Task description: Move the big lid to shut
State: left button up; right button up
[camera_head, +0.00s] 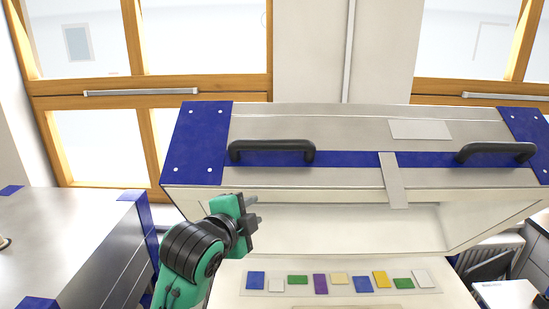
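The big lid (320,122) of the kiln is raised and tilted open, silver-grey with blue corner plates and a blue band. It carries two black handles, one on the left (272,147) and one on the right (497,150). A light strip hangs at the middle of its front edge. My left gripper (256,212) is in front of the lid's lower left part, below the left handle and apart from it. Its dark fingers point right with a gap between them and nothing held. My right gripper is out of view.
Under the lid, the pale kiln bed (235,290) holds a row of several coloured glass pieces (320,283). A metal cabinet (65,235) with blue corners stands at left. A radiator (487,250) and dark items are at right. Wood-framed windows are behind.

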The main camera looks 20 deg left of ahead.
aim_at(269, 146)
pick_arm(q)
notch_tip(269, 146, up, 12)
jog(key=s+m+t, duration=0.3)
jog(key=m, duration=0.1)
jog(key=w+p, duration=0.2)
jog(key=w, duration=0.2)
jog(key=w+d+p, duration=0.1)
jog(key=w, duration=0.3)
jog(key=w+p, duration=0.2)
jog(key=w, duration=0.2)
jog(key=shift+w+d+p, duration=0.25)
jog(key=shift+d+p, duration=0.05)
jog(key=shift+d, duration=0.1)
jog(key=shift+w+f, duration=0.15)
jog(key=shift+w, duration=0.45)
grip_shut()
